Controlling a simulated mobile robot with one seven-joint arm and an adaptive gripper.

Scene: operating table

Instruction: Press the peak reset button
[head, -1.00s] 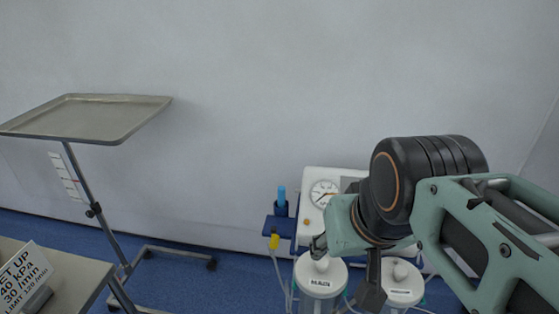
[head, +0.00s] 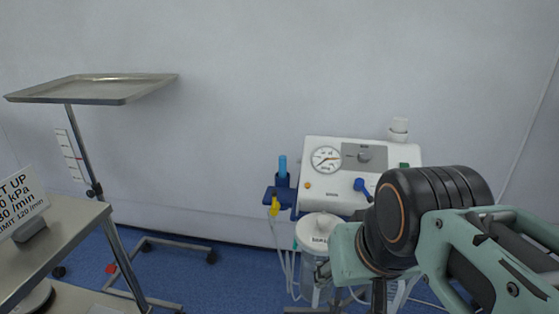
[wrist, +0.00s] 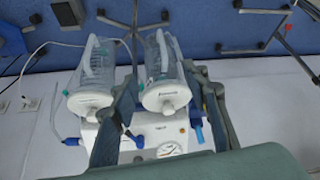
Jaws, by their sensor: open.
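A white suction unit (head: 340,185) stands against the wall in the head view, with a round gauge (head: 326,160), a grey knob panel, a blue lever (head: 363,189) and a small orange button (head: 307,185) on its front. I cannot read which control is the peak reset button. In the wrist view the unit (wrist: 146,125) appears upside down, its gauge (wrist: 266,152) partly cut off by my wrist. My gripper (wrist: 163,78) is open and empty, its fingers spread in front of the unit and jars. In the head view the fingers are mostly hidden by my arm.
A lidded jar (head: 318,228) hangs below the unit; two jars show in the wrist view, the left one (wrist: 92,102) beside a finger. Tubes hang by the jars. A metal tray stand (head: 120,98) and a table with a sign (head: 18,205) are at left.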

